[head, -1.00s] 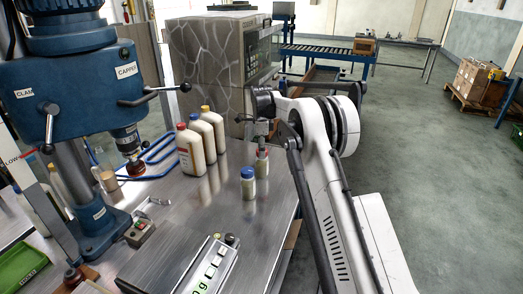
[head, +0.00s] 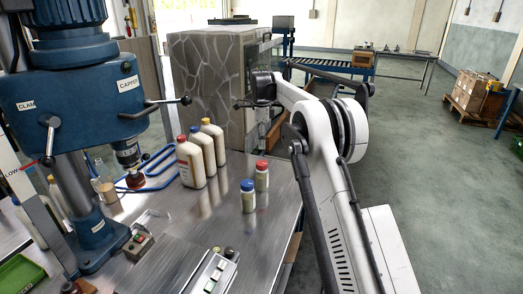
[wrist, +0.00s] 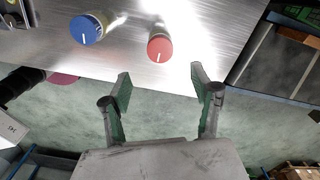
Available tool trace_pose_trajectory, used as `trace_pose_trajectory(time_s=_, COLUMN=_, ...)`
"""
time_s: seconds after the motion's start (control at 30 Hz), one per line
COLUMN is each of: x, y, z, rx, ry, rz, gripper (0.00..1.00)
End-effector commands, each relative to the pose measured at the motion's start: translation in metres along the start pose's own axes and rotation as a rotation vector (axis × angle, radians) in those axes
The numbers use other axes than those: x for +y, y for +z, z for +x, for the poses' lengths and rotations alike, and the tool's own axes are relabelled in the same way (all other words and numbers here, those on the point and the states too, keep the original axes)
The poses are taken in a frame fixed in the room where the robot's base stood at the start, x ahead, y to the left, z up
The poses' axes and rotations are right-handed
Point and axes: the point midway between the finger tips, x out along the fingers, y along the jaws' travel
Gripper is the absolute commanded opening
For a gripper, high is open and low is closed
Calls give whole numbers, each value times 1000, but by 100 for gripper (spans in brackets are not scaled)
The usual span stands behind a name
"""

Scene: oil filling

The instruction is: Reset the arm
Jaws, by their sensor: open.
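My gripper (wrist: 162,88) is open and empty in the wrist view, its two green-padded fingers apart and pointing toward the table edge. In the head view my gripper (head: 243,104) is raised at the table's far right side, in front of the stone-patterned cabinet. A blue-capped bottle (head: 248,196) and a red-capped bottle (head: 262,176) stand upright side by side on the metal table. In the wrist view, the blue cap (wrist: 86,30) and red cap (wrist: 159,48) lie ahead of the fingers, apart from them.
The blue capper machine (head: 80,95) is at left, a button panel (head: 213,272) at the front.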

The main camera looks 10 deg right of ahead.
Motion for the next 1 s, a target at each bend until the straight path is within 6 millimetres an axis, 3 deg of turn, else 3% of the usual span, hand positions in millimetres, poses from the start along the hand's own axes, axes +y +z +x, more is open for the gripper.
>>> trace_pose_trajectory(time_s=0.23, x=3, y=-1, z=-20, rx=-1, ry=-6, rz=-15, gripper=59)
trace_pose_trajectory(time_s=0.37, x=16, y=-3, z=-40, rx=-4, ry=-27, rz=-76, gripper=59)
trace_pose_trajectory(time_s=0.7, x=75, y=-14, z=-109, rx=-1, ry=-120, rz=-336, gripper=59)
trace_pose_trajectory(time_s=1.0, x=144, y=-26, z=-153, rx=23, ry=-205, rz=-567, gripper=59)
